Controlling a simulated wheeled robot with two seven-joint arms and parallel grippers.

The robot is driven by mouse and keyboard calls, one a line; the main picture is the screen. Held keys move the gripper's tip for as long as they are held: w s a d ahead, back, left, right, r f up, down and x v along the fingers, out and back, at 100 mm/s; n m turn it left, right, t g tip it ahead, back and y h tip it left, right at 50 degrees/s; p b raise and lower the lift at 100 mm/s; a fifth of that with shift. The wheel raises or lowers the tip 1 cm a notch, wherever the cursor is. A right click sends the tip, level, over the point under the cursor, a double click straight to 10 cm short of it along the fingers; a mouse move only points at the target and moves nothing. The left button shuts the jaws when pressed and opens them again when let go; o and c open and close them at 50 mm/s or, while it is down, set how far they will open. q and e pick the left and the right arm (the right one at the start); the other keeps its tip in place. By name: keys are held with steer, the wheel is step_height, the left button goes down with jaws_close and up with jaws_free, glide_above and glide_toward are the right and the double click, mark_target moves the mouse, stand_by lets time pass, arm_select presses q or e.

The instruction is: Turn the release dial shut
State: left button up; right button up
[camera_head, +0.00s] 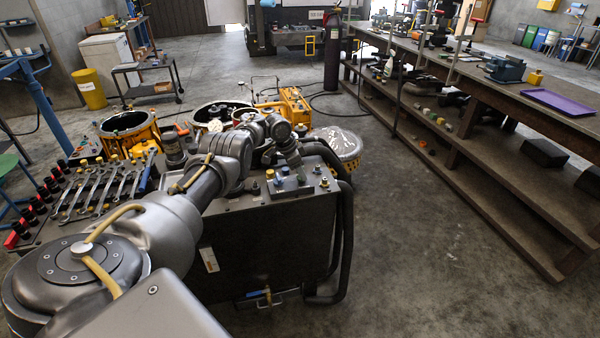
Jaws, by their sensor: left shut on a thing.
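My left arm reaches in from the lower left over a dark grey cabinet (265,245). Its wrist bends down to the control panel (290,190) on the cabinet's top. My left gripper (299,177) points down at the panel and is shut on a small part there, which I take to be the release dial. The fingers hide most of the dial, so its angle cannot be read. Small yellow knobs (325,183) and other fittings stand on the panel beside the gripper. My right gripper is not in view.
Wrenches (105,190) lie in a row on the left. Open yellow housings (128,130) and a yellow machine part (290,105) stand behind the cabinet. Black hoses (343,230) loop down its right side. A long workbench (480,85) runs along the right, with clear floor between.

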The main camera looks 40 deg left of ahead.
arm_select(q)
steer(key=o, duration=1)
steer(key=shift+a+r, duration=0.1)
steer(key=shift+r, duration=0.4)
steer(key=p+v, duration=0.2)
steer(key=v, duration=0.7)
steer(key=shift+s+r, duration=0.25)
steer(key=shift+r, duration=0.1)
